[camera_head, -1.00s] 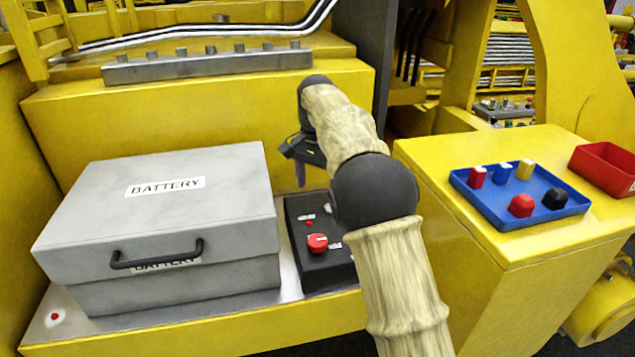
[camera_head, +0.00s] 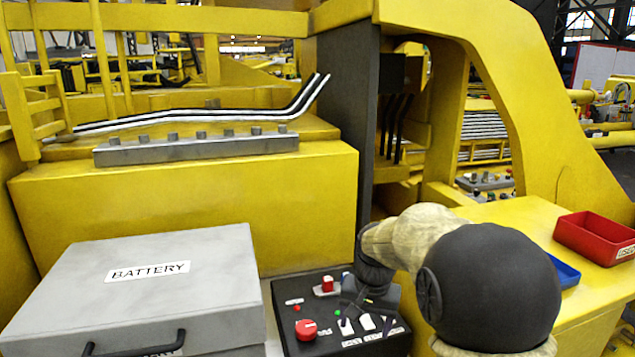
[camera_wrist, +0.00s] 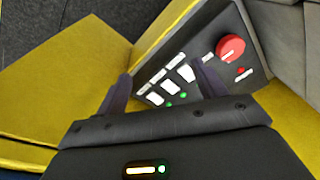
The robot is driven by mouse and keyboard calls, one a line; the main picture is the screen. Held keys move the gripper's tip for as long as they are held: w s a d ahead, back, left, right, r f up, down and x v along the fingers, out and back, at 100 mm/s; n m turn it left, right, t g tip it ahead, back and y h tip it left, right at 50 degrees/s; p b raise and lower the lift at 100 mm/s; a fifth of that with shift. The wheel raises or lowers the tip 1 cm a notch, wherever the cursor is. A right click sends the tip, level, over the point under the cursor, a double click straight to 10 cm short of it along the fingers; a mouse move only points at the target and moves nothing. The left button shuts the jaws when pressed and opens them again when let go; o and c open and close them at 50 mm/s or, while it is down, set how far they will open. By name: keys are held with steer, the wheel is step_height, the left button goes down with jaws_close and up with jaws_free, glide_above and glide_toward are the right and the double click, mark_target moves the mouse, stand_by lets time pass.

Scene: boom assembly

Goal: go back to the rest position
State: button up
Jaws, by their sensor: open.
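My gripper (camera_wrist: 165,85) is open, with its two dark fingers apart and nothing between them. In the wrist view it points at the black control box (camera_wrist: 248,25), with white switches (camera_wrist: 170,87) between and beyond the fingers and a red knob (camera_wrist: 230,47) to the right. In the head view my gripper (camera_head: 366,310) is low over the right part of the control box (camera_head: 290,345). The red knob (camera_head: 306,330) is left of it. My arm partly hides the gripper, and whether the fingers touch the box is unclear.
A grey battery box (camera_head: 210,265) stands left of the control box. On the yellow surface at right are a red bin (camera_head: 597,238) and a blue tray (camera_head: 566,275), mostly hidden by my arm. A grey strip with knobs (camera_head: 195,150) lies behind.

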steer(key=s+d+f+n, duration=0.1)
steer(key=s+d+f, duration=0.1)
steer(key=s, duration=0.6)
steer(key=s+d+f+n+t, duration=0.1)
steer(key=s+d+f+n, duration=0.1)
steer(key=s+f, duration=0.3)
steer(key=s+d, duration=0.1)
steer(key=s, duration=0.3)
steer(key=shift+s+d, duration=0.2)
steer(key=shift+s, duration=0.05)
